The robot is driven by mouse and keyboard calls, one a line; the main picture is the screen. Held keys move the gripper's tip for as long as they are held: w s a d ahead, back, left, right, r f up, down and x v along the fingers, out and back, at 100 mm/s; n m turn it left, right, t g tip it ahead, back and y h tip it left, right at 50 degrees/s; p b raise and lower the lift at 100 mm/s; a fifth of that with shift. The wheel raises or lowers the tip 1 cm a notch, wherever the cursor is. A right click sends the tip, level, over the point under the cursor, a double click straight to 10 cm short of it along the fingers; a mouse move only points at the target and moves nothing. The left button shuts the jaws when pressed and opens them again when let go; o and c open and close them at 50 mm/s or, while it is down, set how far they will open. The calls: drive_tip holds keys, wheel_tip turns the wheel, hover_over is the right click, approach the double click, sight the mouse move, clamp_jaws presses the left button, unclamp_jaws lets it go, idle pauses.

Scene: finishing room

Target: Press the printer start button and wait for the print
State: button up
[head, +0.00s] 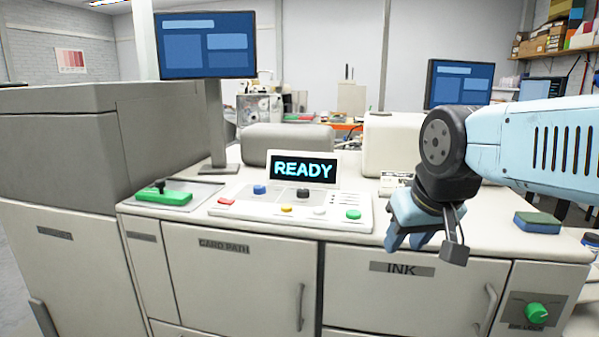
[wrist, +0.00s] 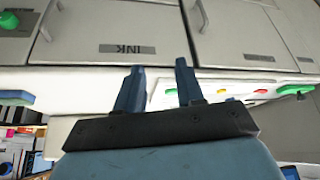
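The printer's control panel (head: 255,207) lies on the white counter, with a display (head: 302,169) reading "READY" at its back. A green button (head: 353,214) sits at its right front; I see no start label on it. The other buttons are red (head: 227,201), blue (head: 260,189), yellow (head: 287,208), black (head: 303,193) and white (head: 319,211). My gripper (head: 425,242) is right of the panel, over the counter's front edge, apart from the green button. In the wrist view its two fingers (wrist: 158,75) are spread with nothing between them, and the green button (wrist: 171,91) shows between and beyond them.
A blue-green sponge (head: 537,222) lies on the counter at the right. A monitor (head: 206,45) rises behind the panel. A green knob (head: 536,312) is on the lower right front, beside the INK door (head: 410,290).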

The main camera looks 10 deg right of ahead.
clamp_jaws()
idle(1.2)
